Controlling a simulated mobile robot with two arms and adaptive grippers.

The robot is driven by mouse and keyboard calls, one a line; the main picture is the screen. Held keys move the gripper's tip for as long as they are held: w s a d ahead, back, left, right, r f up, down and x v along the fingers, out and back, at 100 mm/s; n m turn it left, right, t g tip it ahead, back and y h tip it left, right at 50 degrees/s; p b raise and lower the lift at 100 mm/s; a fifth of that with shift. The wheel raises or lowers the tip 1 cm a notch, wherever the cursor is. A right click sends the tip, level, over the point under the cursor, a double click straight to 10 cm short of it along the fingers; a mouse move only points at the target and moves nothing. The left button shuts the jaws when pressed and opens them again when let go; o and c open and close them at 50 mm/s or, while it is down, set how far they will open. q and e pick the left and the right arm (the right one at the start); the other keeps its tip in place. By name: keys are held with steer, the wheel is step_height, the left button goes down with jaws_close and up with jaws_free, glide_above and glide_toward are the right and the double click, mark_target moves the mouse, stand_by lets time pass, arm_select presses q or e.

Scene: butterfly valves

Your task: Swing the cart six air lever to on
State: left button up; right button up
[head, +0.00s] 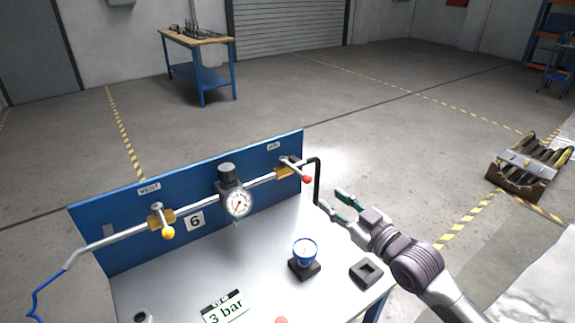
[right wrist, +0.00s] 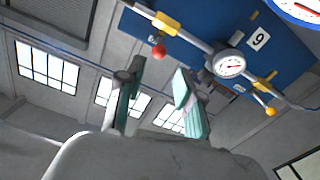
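The air lever (head: 297,171) has a red ball end and sits on a brass valve (head: 284,172) under the AIR label on the blue panel of cart 6 (head: 195,221). It points down and to the right, at an angle to the pipe. Its red ball (right wrist: 158,52) shows in the right wrist view, above and beyond the fingers. My right gripper (head: 332,199) is open and empty, to the right of the red ball and apart from it. It shows also in the right wrist view (right wrist: 160,77). My left gripper is not in view.
A yellow-ended vent lever (head: 165,222) and a pressure gauge (head: 238,202) sit along the same pipe. A black bent pipe (head: 317,180) stands near my fingers. A small blue gauge (head: 304,252) and a dark square block (head: 367,272) are on the cart top (head: 190,280).

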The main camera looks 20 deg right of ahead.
steer(key=p, duration=0.2)
glide_toward(300, 172)
steer(key=x, duration=0.3)
steer(key=shift+w, duration=0.15)
steer(key=x, duration=0.6)
steer(key=shift+w+f, duration=0.1)
steer(key=shift+f, duration=0.1)
steer(key=shift+w+a, duration=0.1)
steer(key=shift+w, duration=0.05)
steer(key=c, duration=0.5)
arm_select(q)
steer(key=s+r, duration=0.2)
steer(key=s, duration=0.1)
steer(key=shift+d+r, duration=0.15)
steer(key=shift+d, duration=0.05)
arm_select(e)
steer(key=shift+w+f, duration=0.1)
jaws_close()
